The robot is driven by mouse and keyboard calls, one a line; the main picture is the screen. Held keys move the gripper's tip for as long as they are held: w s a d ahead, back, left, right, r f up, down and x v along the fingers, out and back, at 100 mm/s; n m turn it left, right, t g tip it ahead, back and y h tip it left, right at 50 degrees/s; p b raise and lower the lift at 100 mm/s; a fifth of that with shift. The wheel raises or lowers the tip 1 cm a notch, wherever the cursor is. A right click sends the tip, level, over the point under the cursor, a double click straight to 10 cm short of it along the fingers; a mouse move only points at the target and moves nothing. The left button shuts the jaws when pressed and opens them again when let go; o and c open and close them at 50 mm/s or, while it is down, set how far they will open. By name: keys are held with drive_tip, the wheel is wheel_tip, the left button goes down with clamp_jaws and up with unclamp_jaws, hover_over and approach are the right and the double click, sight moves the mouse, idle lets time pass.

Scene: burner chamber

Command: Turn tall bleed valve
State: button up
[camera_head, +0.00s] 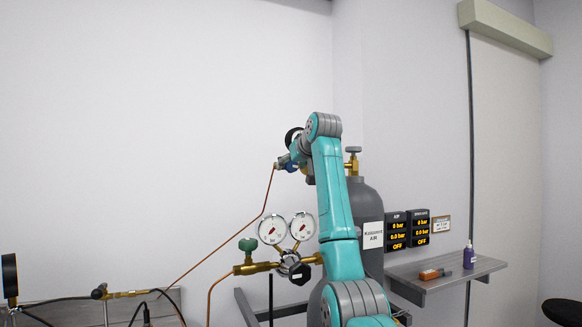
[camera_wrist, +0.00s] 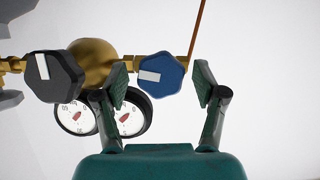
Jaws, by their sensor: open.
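A blue valve knob (camera_wrist: 168,82) with a white mark lying roughly level sits on a brass fitting in the wrist view. I take it for the tall bleed valve, though no label shows. My gripper (camera_wrist: 160,86) is open, one finger on each side of the knob. I cannot tell whether either finger touches it. In the head view, a small blue part (camera_head: 285,162) shows beside the upper end of my arm, near the tall grey cylinder (camera_head: 366,198). My arm hides most of that spot.
A black knob (camera_wrist: 52,76) and two gauges (camera_wrist: 130,117) are close to the left finger. A copper tube (camera_wrist: 197,28) rises at right. In the head view, a lower regulator with gauges (camera_head: 272,229) and a green knob (camera_head: 248,244) stands left of my arm. A shelf (camera_head: 450,275) is at right.

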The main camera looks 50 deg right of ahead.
drive_tip(key=shift+w+d+f, duration=0.2)
drive_tip(key=shift+w, duration=0.2)
drive_tip(key=c, duration=1.2)
drive_tip(key=shift+o, duration=0.2)
